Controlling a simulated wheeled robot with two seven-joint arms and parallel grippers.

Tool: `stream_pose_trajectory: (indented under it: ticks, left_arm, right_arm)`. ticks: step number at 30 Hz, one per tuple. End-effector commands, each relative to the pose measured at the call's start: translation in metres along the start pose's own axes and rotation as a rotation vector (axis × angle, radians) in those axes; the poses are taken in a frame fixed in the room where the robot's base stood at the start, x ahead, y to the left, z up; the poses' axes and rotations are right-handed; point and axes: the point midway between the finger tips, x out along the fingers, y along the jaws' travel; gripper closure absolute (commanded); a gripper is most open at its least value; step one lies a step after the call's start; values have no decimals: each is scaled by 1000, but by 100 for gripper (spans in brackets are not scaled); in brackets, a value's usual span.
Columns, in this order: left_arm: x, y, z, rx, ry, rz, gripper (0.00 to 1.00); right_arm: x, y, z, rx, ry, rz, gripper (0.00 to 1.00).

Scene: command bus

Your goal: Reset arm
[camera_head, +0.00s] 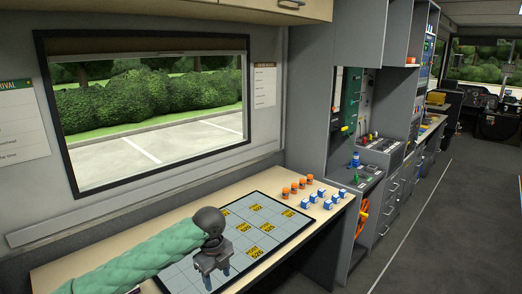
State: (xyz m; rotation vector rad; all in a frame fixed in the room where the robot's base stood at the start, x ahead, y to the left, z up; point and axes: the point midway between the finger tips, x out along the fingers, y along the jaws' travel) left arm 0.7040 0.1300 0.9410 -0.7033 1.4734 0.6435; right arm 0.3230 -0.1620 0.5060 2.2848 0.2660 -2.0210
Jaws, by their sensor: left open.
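My left arm comes in from the lower left in a green padded sleeve. My left gripper (212,278) points down over the dark gridded mat (188,278) on the desk. Its dark jaws are open and I see nothing between them. Whether the fingertips touch the mat is hard to tell. My right gripper is not in view.
The wooden desk (75,265) runs under a window (150,110). Yellow labelled cards (261,252) lie on the mat. Several orange cylinders (294,187) and blue-white blocks (309,203) stand at its far right end. Grey shelving (340,140) rises beyond; the aisle floor (440,230) is clear.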

Motion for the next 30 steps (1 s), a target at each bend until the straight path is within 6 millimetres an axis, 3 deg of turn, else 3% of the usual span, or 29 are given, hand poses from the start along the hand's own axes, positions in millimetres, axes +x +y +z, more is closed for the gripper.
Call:
stream_pose_trajectory:
  ticks: [5, 11, 20, 30]
  left_arm:
    - [19, -3, -12, -55, 21, -25, 46]
    - [50, -5, -30, -158, 55, -62, 46]
    - [116, -1, -68, -419, 134, -132, 46]
    - [188, 21, -103, -755, 217, -176, 46]
  right_arm:
    - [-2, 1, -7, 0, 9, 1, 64]
    - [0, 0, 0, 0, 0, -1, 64]
    - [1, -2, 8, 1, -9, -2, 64]
    - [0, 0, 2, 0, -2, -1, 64]
